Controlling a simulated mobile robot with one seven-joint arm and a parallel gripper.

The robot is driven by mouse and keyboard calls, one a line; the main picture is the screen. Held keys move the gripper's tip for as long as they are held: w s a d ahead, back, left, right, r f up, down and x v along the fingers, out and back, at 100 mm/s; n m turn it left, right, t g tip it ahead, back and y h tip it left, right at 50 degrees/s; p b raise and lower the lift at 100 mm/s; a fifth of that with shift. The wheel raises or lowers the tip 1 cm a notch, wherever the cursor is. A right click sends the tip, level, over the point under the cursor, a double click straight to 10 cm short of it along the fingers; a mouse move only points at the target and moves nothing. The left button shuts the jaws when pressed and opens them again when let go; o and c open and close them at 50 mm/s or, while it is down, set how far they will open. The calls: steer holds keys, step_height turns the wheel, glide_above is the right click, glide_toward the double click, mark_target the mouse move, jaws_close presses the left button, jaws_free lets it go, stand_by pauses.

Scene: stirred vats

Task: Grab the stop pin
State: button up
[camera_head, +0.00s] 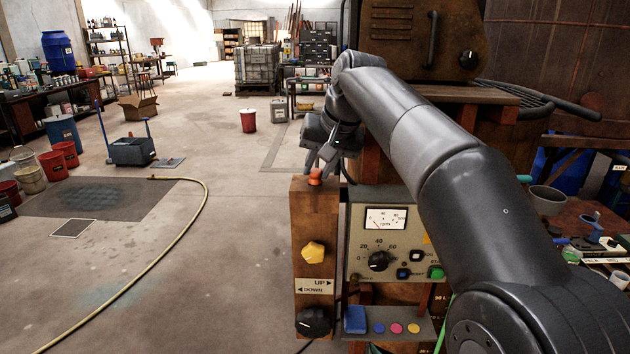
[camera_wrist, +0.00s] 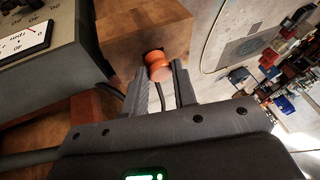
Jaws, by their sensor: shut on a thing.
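The stop pin (camera_head: 315,177) is an orange-red knob at the top of the wooden post (camera_head: 314,218) in the head view. It also shows in the wrist view (camera_wrist: 158,67), where its round head sits between my fingertips, close to the wood. My gripper (camera_head: 321,168) comes down onto the pin from above. In the wrist view my gripper (camera_wrist: 162,82) has one finger on each side of the pin and is shut on it. The pin's shaft is hidden by its head and the wood.
A control panel (camera_head: 410,269) with a dial gauge (camera_head: 386,218) and knobs stands right of the post. The post also carries a yellow knob (camera_head: 313,252) and a black knob (camera_head: 313,322). A yellow hose (camera_head: 170,250) lies on the open floor to the left.

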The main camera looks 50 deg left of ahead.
steer(key=c, duration=0.3)
steer(key=shift+r, duration=0.1)
